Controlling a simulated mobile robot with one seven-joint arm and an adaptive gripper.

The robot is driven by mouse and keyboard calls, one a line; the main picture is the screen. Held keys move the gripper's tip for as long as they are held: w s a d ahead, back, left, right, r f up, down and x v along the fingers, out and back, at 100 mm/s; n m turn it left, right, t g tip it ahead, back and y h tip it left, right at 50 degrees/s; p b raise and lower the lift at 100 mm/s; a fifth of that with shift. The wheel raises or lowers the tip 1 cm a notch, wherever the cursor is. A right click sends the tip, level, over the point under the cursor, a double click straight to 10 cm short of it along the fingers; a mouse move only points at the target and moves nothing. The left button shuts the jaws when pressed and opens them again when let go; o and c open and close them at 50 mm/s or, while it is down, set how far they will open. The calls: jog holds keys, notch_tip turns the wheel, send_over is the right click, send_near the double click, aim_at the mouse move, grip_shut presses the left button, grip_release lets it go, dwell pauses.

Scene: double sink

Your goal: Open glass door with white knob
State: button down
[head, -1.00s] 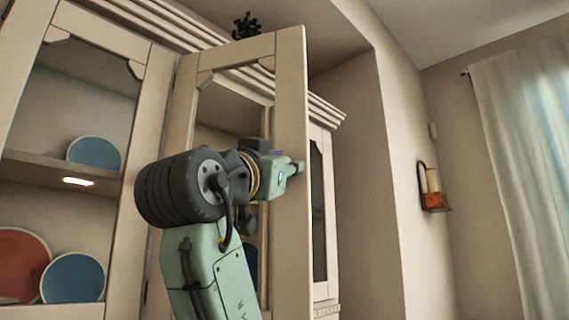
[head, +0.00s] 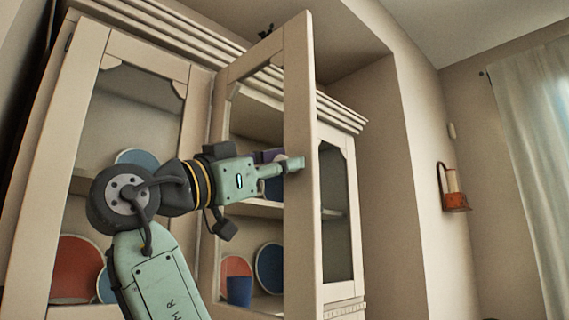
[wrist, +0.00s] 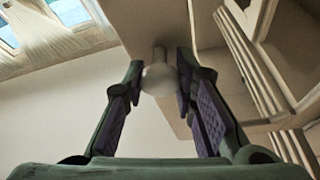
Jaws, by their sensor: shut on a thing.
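The glass door (head: 300,150) is a cream-framed cabinet door that stands swung outward, away from the cabinet front. Its white knob (wrist: 160,77) shows in the wrist view, between the two fingers of my gripper (wrist: 161,78). The fingers are closed on the knob from both sides. In the head view my gripper (head: 290,164) reaches the free edge of the door from the left, and the knob is hidden there.
The closed left glass door (head: 125,120) stands beside the open one. Inside the cabinet are a red plate (head: 235,268), a blue plate (head: 269,265) and a blue cup (head: 239,291). A wall lamp (head: 455,190) hangs at right.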

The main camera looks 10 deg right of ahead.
jog(key=c, duration=1.3)
grip_release()
jog(key=v, duration=1.2)
jog(key=shift+s, duration=0.1)
